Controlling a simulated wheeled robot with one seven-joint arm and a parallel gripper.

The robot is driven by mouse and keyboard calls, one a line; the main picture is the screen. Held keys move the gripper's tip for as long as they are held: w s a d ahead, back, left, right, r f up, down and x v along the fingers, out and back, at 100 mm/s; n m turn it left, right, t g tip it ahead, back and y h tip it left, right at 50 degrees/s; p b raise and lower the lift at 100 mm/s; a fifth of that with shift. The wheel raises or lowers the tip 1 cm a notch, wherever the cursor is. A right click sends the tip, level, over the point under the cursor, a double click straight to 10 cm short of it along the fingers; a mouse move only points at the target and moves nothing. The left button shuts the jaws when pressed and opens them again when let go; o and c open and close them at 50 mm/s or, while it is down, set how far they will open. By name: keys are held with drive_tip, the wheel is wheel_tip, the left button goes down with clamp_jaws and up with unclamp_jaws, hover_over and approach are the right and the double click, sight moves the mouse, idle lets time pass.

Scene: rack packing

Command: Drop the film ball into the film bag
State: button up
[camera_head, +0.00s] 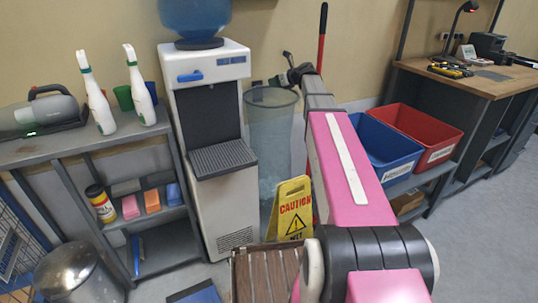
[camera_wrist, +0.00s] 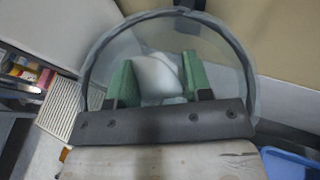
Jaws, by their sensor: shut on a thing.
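The film bag (camera_head: 268,140) is a tall, clear bag with a grey round rim, standing between the water cooler and the wall. In the wrist view its rim (camera_wrist: 240,55) arcs around my gripper's fingers. My gripper (camera_head: 288,72) is at the bag's mouth in the head view. In the wrist view its green fingers (camera_wrist: 159,75) are shut on the film ball (camera_wrist: 155,76), a whitish, crumpled translucent lump. The ball appears over the bag's opening; its exact height against the rim is hard to tell. I cannot make out the ball in the head view.
The water cooler (camera_head: 212,150) stands left of the bag. A yellow caution sign (camera_head: 290,208) is in front of it. A blue bin (camera_head: 385,150) and a red bin (camera_head: 422,133) sit right of my arm. A red pole (camera_head: 322,40) leans behind.

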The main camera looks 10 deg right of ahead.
drive_tip(key=shift+f, duration=1.6)
drive_tip(key=o, duration=1)
drive_tip(key=shift+c, duration=0.2)
drive_tip(key=shift+s, duration=0.1)
drive_tip(key=v, duration=1)
drive_tip(key=shift+s+d+r, duration=0.2)
drive_tip(key=shift+r, duration=0.1)
drive_tip(key=shift+s+d, duration=0.1)
